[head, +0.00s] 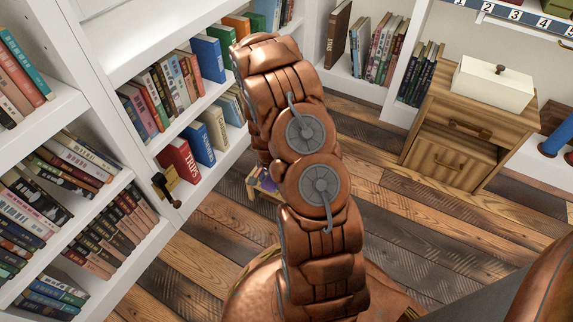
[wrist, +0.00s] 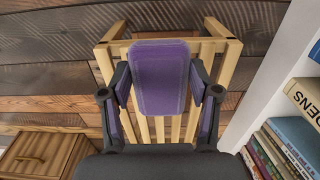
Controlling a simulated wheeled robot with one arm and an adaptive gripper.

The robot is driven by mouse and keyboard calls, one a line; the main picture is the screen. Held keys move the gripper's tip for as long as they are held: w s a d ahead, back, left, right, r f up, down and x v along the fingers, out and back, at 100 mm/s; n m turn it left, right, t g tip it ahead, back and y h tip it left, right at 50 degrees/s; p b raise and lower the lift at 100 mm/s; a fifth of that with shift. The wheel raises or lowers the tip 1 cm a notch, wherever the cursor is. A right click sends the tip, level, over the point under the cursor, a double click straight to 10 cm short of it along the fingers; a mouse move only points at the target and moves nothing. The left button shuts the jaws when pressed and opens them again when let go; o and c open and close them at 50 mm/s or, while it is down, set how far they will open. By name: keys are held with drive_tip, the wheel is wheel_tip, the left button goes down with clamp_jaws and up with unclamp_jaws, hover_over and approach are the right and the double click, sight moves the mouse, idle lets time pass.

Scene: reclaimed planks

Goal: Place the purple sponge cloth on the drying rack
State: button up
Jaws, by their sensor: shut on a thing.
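The purple sponge cloth (wrist: 160,88) is a rounded rectangle in the middle of the wrist view. My gripper (wrist: 160,76) is shut on it, with one dark finger at each side. The drying rack (wrist: 220,50) is a pale wooden slatted frame beyond the cloth, which covers part of its slats and far bar. I cannot tell whether the cloth touches the rack. In the head view, my arm hides the gripper and most of the rack; a bit of the rack (head: 251,190) and a patch of purple (head: 266,181) show at its left.
White bookshelves (head: 172,225) full of books stand at the left and back in the head view. A wooden cabinet (head: 455,130) with a white lidded box (head: 492,84) on it stands at the right.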

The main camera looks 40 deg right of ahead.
drive_tip(key=w+d+b, duration=0.1)
drive_tip(key=d, duration=0.3)
drive_tip(key=w+d+f+b, duration=0.1)
drive_tip(key=w+d, duration=0.1)
drive_tip(key=d, duration=0.1)
drive_tip(key=w+d+b, duration=0.1)
drive_tip(key=d+b, duration=0.1)
drive_tip(key=d, duration=0.2)
drive_tip(key=shift+w+d+f, duration=0.15)
drive_tip(key=shift+w+d, duration=0.15)
drive_tip(key=shift+w, duration=0.1)
drive_tip(key=shift+f+b, duration=1.1)
drive_tip(key=shift+f, duration=0.6)
drive_tip(key=shift+f, duration=0.1)
drive_tip(key=o, duration=0.9)
drive_tip(key=shift+o, duration=0.2)
